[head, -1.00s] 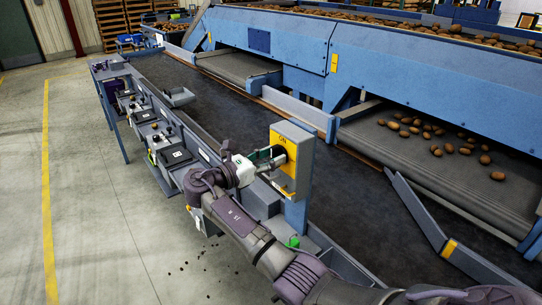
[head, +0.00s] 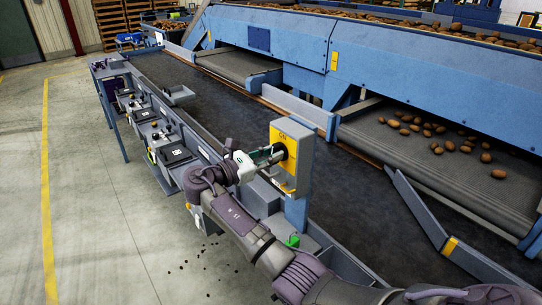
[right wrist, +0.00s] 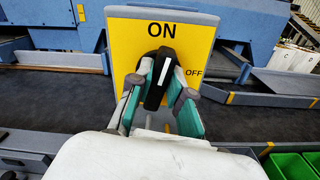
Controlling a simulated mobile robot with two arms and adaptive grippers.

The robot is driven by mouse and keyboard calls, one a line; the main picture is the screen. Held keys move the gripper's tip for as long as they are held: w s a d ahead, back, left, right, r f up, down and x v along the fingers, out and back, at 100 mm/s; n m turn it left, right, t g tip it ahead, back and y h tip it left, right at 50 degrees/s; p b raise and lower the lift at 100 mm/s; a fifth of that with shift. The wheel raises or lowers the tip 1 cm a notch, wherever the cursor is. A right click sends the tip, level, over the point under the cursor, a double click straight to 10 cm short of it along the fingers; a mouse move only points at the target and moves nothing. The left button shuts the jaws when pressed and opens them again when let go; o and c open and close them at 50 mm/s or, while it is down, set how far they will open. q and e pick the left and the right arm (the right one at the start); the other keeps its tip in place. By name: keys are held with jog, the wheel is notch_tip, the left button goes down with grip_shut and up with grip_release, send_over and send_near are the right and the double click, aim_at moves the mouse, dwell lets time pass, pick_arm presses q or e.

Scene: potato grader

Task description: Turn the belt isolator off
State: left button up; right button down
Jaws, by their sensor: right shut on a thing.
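The belt isolator (head: 305,180) is a grey box on a post beside the belt, with a yellow face and a black rotary knob. In the right wrist view its yellow plate (right wrist: 127,50) reads ON at the top and OFF at the right. The knob (right wrist: 166,62) has a white line pointing nearly up, tilted slightly right, closer to ON than to OFF. My right gripper (head: 279,154) reaches the knob from the left. Its teal fingers (right wrist: 160,88) are shut on the knob, one on each side. My left gripper is not in view.
The dark belt (head: 240,110) runs behind the isolator. A row of grey boxes (head: 172,155) lines its near edge. Potatoes (head: 466,147) lie on a side conveyor at right. Green bins (right wrist: 288,166) show at lower right in the wrist view.

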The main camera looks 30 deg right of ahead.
jog(key=shift+s+f+m+b, duration=0.1)
jog(key=shift+f+m+b, duration=0.05)
jog(key=shift+m+b, duration=2.3)
jog(key=shift+s+f+m+b, duration=0.1)
jog(key=shift+m+b, duration=2.1)
jog(key=shift+m, duration=0.55)
jog(key=shift+s+f+m+b, duration=0.1)
jog(key=shift+f+m+b, duration=0.05)
jog(key=shift+m+b, duration=2.3)
jog(key=shift+m, duration=0.25)
jog(key=c, duration=1.1)
grip_release()
jog(key=a, duration=0.8)
jog(key=s+a, duration=0.1)
jog(key=a, duration=0.3)
